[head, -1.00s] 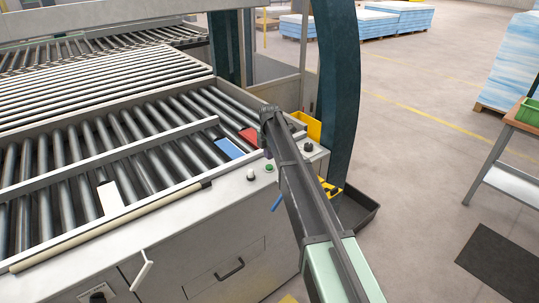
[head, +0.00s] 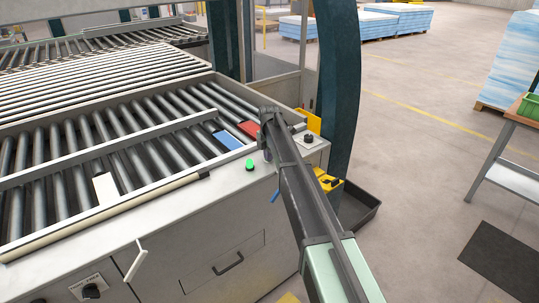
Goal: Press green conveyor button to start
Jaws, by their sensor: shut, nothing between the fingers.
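A round, bright green, lit-looking cap (head: 250,165) sits on the grey top edge of the conveyor's front housing. My gripper (head: 267,155) is shut and empty, pointing down at the housing top just right of the lit cap. The spot under its tip, where a darker green button showed before, is hidden by the gripper. I cannot tell whether the tip touches that button. A black-topped control (head: 308,139) stands to the right of my arm.
The roller conveyor (head: 130,115) fills the left side, with a blue piece (head: 228,140) and a red piece (head: 250,128) near its right end. A dark upright post (head: 336,90) and yellow parts (head: 330,181) stand right of my arm.

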